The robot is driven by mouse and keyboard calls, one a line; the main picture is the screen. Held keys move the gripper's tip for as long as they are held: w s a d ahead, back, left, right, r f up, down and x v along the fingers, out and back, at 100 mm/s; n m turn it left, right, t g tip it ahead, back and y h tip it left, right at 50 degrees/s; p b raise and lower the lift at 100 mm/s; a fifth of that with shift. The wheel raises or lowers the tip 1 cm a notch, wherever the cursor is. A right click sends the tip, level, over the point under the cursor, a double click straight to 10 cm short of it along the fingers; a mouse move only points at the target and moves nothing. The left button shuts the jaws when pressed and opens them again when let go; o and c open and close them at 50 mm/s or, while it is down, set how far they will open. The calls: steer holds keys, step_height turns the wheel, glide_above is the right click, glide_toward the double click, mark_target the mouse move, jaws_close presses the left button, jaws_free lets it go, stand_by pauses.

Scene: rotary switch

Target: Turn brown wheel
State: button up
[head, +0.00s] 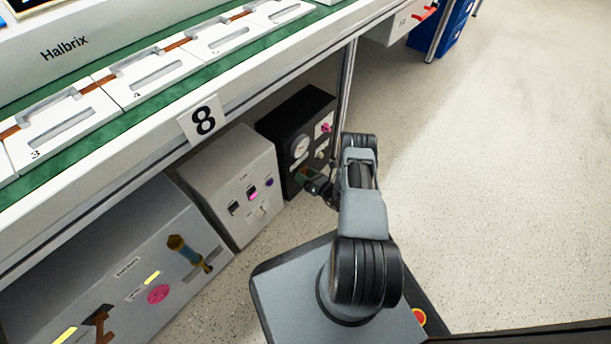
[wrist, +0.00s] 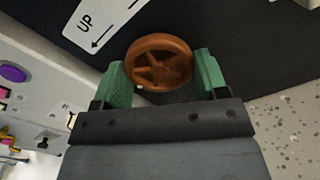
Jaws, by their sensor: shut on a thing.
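The brown wheel (wrist: 158,62) is a spoked orange-brown handwheel on the dark face of a black box (head: 291,112) under the bench. In the wrist view my gripper (wrist: 163,76) has its two green fingers on the left and right sides of the wheel's rim, closed on it. In the head view my gripper (head: 309,177) is at the lower part of the black box's front, and the wheel is mostly hidden there. A white label (wrist: 100,25) with "UP" and an arrow is above left of the wheel.
The black box also carries a gauge (head: 300,146) and a pink knob (head: 326,128). A light grey box (head: 232,165) with switches stands close on its left. A larger grey panel (head: 125,275) with levers is further left. The bench (head: 165,142) hangs above; open floor (head: 520,190) lies right.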

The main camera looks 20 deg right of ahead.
steer(key=shift+d+n, duration=0.1)
steer(key=shift+n, duration=3.7)
steer(key=o, duration=0.9)
